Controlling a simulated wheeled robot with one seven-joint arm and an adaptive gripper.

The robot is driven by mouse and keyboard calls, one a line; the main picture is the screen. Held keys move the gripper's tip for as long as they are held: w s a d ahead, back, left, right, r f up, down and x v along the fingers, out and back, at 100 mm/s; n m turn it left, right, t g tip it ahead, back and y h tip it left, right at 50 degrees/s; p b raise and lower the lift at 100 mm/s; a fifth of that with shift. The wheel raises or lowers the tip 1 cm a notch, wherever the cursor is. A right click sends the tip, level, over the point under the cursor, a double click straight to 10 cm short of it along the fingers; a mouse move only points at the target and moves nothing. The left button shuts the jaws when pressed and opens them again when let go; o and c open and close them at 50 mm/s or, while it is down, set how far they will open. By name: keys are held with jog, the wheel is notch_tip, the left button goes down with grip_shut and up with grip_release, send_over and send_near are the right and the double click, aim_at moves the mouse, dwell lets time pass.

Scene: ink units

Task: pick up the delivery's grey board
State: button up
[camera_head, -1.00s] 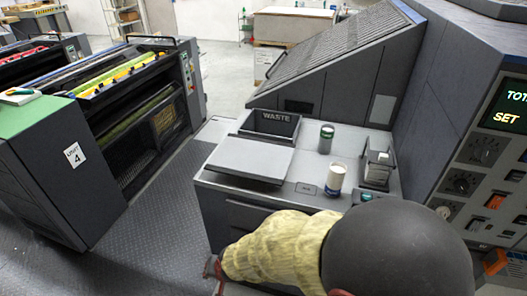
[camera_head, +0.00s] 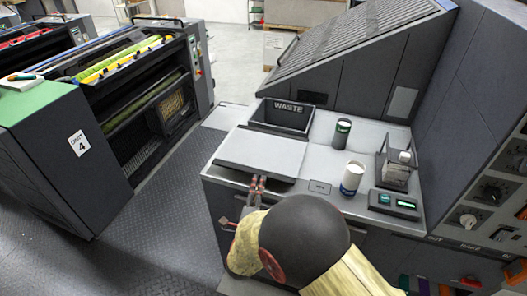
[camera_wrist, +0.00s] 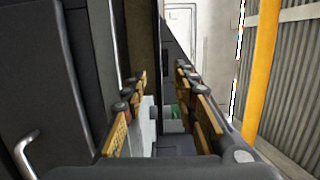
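The grey board (camera_head: 263,152) is a flat, light grey slab at the left front of the console top, in front of the dark WASTE bin. Its near edge faces my gripper (camera_head: 258,183), whose fingertips are close to that edge, seemingly just short of it or at it; I cannot tell whether they touch. In the wrist view my gripper (camera_wrist: 166,110) has its two padded fingers spread apart with a gap between them. That view looks turned on its side. A pale strip shows between the fingers, but I cannot tell whether it is the board.
The WASTE bin (camera_head: 283,114) stands behind the board. The unit 4 press (camera_head: 60,150) is at left, across open floor.

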aim_at(263, 173)
jog(key=w, duration=0.2)
jog(key=w+d+b, duration=0.1)
jog(key=w, duration=0.3)
jog(key=shift+w+d+f+b, duration=0.2)
jog(key=shift+w+d+b, duration=0.05)
jog(key=shift+w+b, duration=0.1)
jog(key=shift+s, duration=0.1)
jog(key=shift+c, duration=0.6)
grip_shut()
